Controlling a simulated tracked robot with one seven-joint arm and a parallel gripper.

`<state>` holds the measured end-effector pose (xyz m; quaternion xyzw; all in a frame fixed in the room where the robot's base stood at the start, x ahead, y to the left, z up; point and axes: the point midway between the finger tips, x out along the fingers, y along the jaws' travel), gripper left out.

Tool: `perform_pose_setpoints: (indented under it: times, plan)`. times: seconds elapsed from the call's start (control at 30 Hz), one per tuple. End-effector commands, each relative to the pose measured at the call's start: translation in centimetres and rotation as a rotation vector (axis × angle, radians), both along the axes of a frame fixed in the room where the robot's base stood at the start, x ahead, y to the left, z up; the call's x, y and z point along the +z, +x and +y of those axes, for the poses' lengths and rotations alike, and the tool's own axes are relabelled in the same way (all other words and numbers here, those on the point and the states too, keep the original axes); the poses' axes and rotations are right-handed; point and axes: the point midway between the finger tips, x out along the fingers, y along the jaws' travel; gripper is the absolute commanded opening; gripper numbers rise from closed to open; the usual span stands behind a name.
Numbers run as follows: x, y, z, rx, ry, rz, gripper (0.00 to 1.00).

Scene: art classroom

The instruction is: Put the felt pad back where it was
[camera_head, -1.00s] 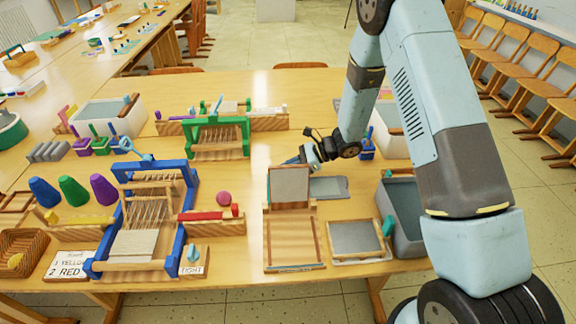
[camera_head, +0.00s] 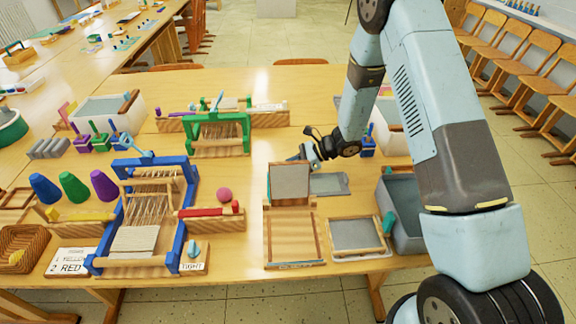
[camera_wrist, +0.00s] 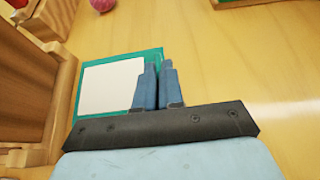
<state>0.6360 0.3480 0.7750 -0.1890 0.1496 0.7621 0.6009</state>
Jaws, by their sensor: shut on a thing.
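My gripper (camera_wrist: 157,86) is shut at the right edge of a teal felt pad (camera_wrist: 153,52) in the wrist view. A blank white sheet (camera_wrist: 108,86) covers most of the pad, leaving a teal border. How the fingers grip the edge is partly hidden by the fingers themselves. In the head view my gripper (camera_head: 299,158) is just behind a raised grey screen panel (camera_head: 290,183), low over the table.
The wooden frame (camera_wrist: 22,85) stands close left of the pad in the wrist view. A grey tray (camera_head: 329,184) lies right of the screen panel. A framed screen (camera_head: 356,236) and a grey tub (camera_head: 404,205) stand nearer right. A pink ball (camera_head: 224,195) lies left.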

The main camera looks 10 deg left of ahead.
Motion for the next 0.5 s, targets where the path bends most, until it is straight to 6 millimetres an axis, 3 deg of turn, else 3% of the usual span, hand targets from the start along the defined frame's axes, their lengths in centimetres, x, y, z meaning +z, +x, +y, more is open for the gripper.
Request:
perform_pose_setpoints:
  times: [0.03,0.1,0.37,0.5]
  plan:
    - [-0.09,0.01,0.00,0.000,0.000,0.000,0.00]
    - [-0.09,0.01,0.00,0.000,0.000,0.000,0.12]
    - [-0.09,-0.01,0.00,0.000,0.000,0.000,0.37]
    - [-0.09,-0.01,0.00,0.000,0.000,0.000,0.37]
